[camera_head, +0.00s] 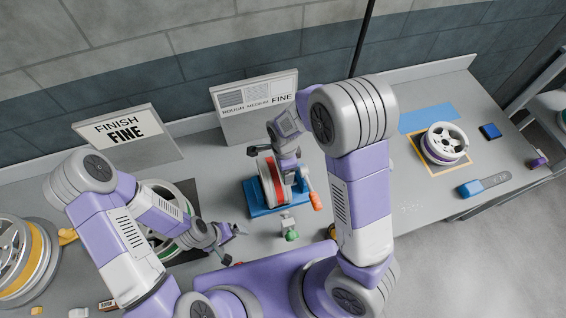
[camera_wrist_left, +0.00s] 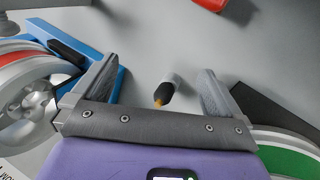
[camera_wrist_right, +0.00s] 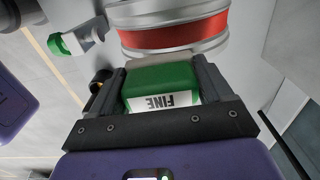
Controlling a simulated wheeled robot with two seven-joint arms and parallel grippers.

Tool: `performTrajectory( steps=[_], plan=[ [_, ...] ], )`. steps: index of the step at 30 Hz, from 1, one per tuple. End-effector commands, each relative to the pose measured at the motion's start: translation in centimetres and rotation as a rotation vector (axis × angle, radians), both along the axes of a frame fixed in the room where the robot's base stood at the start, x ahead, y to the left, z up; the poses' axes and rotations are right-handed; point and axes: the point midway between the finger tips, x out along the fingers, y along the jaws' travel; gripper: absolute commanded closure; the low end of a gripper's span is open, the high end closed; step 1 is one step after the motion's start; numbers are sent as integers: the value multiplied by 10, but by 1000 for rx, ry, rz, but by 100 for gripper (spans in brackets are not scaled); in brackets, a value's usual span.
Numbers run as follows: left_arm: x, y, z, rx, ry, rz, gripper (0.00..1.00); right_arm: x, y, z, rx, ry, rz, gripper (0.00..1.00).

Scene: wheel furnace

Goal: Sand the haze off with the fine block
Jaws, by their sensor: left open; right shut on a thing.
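My right gripper (camera_wrist_right: 162,85) is shut on a green block (camera_wrist_right: 160,95) with a white label reading FINE. In the right wrist view the block's far edge is right at the wheel with the red band (camera_wrist_right: 175,35); I cannot tell whether they touch. That wheel (camera_head: 266,184) stands upright on a blue stand (camera_head: 258,208) in the head view, partly hidden by my right gripper. My left gripper (camera_head: 238,232) is open and empty, low over the bench to the left of the stand's front.
A FINISH FINE sign (camera_head: 122,130) and a grit sign (camera_head: 255,104) stand behind. A green-banded wheel (camera_head: 160,240) lies left on a dark mat. Another wheel (camera_head: 444,146) lies inside a yellow outline at right.

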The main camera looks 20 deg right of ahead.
Motion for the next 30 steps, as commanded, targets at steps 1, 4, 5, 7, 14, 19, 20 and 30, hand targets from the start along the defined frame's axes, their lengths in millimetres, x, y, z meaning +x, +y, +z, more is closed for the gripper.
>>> performTrajectory(
  steps=[1, 4, 5, 7, 14, 19, 20, 30],
  plan=[
    [0, 0, 0, 0, 0, 0, 0, 1, 0, 0, 0, -1, 0, 45],
    [0, 0, 0, 0, 0, 0, 0, 6, 0, 0, 0, -1, -1, 45],
    [0, 0, 0, 0, 0, 0, 0, 8, 0, 0, 0, -1, -1, 45],
    [0, 0, -1, 0, 0, 0, 0, 12, 0, -1, 0, -1, -2, 45],
    [0, 0, -1, 0, 0, 0, 0, 26, 1, -1, 0, -2, 0, 45],
    [0, 0, -1, 0, 0, 0, 0, 36, 1, -2, 0, 0, -1, 45],
    [0, 0, -1, 0, 0, 0, 0, 38, 1, -2, 0, -1, -1, 45],
    [0, 0, -1, 0, 0, 0, 0, 41, 1, -2, 0, 0, 1, 45]
  ],
)
